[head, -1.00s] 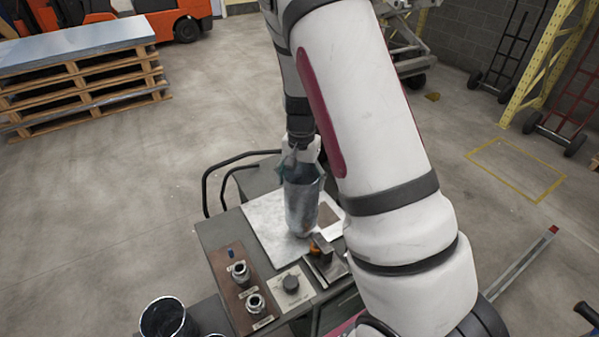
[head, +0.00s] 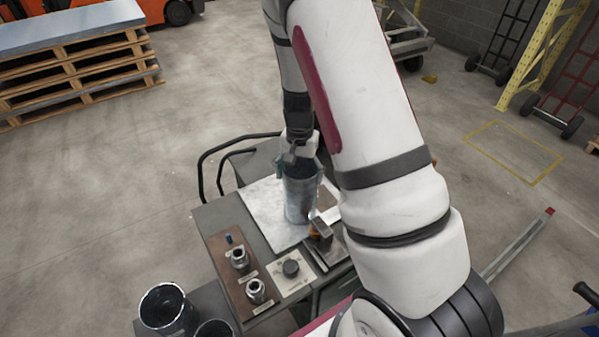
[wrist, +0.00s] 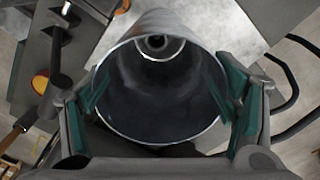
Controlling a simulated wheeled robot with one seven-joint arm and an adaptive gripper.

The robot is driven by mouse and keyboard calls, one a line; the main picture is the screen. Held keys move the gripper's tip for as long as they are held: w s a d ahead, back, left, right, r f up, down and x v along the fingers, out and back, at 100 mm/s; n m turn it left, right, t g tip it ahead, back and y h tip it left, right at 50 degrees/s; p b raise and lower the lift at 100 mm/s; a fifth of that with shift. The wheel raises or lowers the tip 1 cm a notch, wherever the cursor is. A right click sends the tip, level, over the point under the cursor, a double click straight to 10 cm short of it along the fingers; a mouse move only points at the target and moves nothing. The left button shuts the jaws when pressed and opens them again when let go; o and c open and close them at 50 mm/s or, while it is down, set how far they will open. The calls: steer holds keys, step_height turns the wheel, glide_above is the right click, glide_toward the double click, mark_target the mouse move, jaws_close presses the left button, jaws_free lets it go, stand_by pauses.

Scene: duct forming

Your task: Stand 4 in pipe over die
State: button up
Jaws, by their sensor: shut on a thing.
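My gripper (head: 299,158) is shut on a grey metal pipe (head: 300,200) above the bench, near the white sheet. In the wrist view the green-padded fingers (wrist: 165,95) press on opposite sides of the pipe (wrist: 160,115), and I look down into its open mouth. In the head view the pipe is close to upright. A small round ring with a dark centre (wrist: 156,42) shows through its far end; it may be the die, but I cannot be sure. The pipe hides whatever is beneath it, and I cannot tell whether its lower end touches anything.
A white sheet (head: 262,215) covers part of the bench. Beside the pipe is a dark clamp-like tool with an orange part (head: 320,232). A brown board (head: 228,262) with metal fittings and a knob panel (head: 290,285) sit nearer. Other pipes (head: 165,308) stand at lower left.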

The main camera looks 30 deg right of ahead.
steer(key=shift+f, duration=0.3)
steer(key=o, duration=1.8)
step_height(320, 180, up, 12)
steer(key=s+a+r+n+t+y, duration=0.1)
steer(key=s+a+r+n, duration=0.25)
steer(key=r, duration=0.35)
steer(key=s+a+r+n+t, duration=0.2)
steer(key=s+a+r, duration=0.3)
steer(key=r, duration=0.3)
steer(key=s+a+r+n+t, duration=0.1)
steer(key=s, duration=0.3)
steer(key=s+a+r+n, duration=0.1)
steer(key=s+r+n, duration=0.1)
steer(key=s, duration=0.2)
steer(key=s+a+r+n+t+h, duration=0.1)
steer(key=s+a+r, duration=0.1)
steer(key=s, duration=0.2)
steer(key=shift+s+r+n+t, duration=0.25)
steer(key=shift+s+n+t, duration=0.05)
steer(key=shift+s+n, duration=0.1)
